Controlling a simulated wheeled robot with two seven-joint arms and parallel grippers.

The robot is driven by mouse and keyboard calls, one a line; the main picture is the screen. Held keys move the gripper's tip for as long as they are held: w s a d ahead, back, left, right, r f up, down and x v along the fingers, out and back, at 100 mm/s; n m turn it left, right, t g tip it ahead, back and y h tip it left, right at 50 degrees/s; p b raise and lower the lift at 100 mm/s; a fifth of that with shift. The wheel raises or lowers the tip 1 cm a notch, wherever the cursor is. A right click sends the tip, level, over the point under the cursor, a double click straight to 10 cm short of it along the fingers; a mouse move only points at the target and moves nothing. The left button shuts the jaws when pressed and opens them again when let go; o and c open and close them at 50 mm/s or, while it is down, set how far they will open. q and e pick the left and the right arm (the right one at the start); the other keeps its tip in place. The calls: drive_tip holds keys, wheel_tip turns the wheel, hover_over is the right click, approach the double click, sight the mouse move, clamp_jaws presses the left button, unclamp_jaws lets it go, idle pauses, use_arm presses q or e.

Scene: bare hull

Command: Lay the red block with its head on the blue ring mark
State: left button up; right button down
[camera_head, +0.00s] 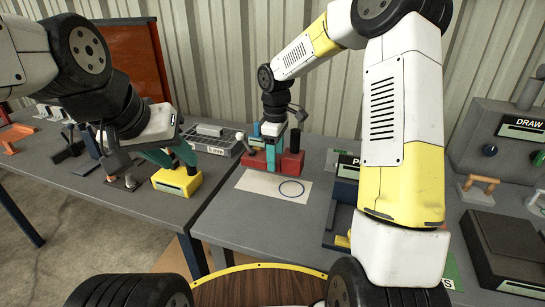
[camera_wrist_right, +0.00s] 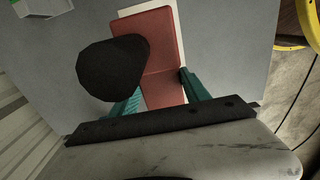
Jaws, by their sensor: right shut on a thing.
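The red block (camera_head: 293,164) is held between the teal fingers of my right gripper (camera_head: 271,160), by the back edge of the white sheet (camera_head: 240,181). Whether it touches the sheet or table I cannot tell. The right wrist view shows the red block (camera_wrist_right: 158,45) between the fingers, partly covered by a dark rounded shape (camera_wrist_right: 112,68). The blue ring mark (camera_head: 291,190) lies on the sheet's right part, in front of the block and uncovered. My left gripper (camera_head: 175,160) is open and empty, its fingers spread just above a yellow-topped box.
The yellow box (camera_head: 177,181) stands on the left table. A grey tray (camera_head: 212,141) sits behind it. A blue item (camera_head: 256,129) stands behind the red block. Dark fixtures (camera_head: 345,190) stand right of the sheet, partly behind my right arm.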

drive_tip(key=shift+f, duration=3.75)
drive_tip(key=shift+c, duration=2.2)
unclamp_jaws()
wheel_tip(320, 180, up, 8)
drive_tip(key=shift+f, duration=0.1)
